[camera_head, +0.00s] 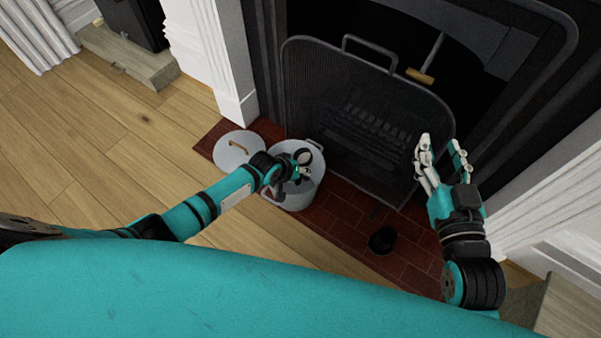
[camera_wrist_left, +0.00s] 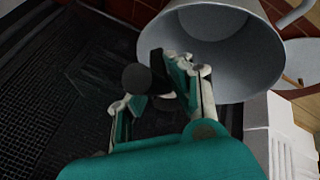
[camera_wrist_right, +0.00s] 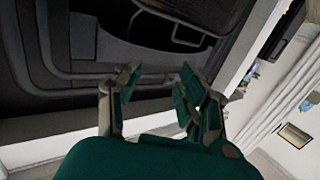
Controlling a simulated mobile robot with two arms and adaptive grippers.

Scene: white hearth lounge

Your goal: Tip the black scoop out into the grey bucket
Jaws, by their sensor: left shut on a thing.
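The grey bucket (camera_head: 297,197) stands upright on the red brick hearth, and its open mouth also shows in the left wrist view (camera_wrist_left: 245,80). My left gripper (camera_head: 300,170) is over the bucket's mouth, shut on the black scoop (camera_head: 303,156). In the left wrist view the scoop's dark rounded end (camera_wrist_left: 137,78) shows beside the fingers, near the bucket rim. Whether anything is in the scoop cannot be told. The visible part of the bucket's inside looks bare. My right gripper (camera_head: 441,152) is open and empty in front of the fireplace, far right of the bucket.
A round grey lid (camera_head: 238,150) with a wooden handle lies left of the bucket. A dark mesh fire screen (camera_head: 365,120) stands close behind the bucket. A small black object (camera_head: 382,240) sits on the bricks to the right. The wooden floor (camera_head: 130,140) at left is clear.

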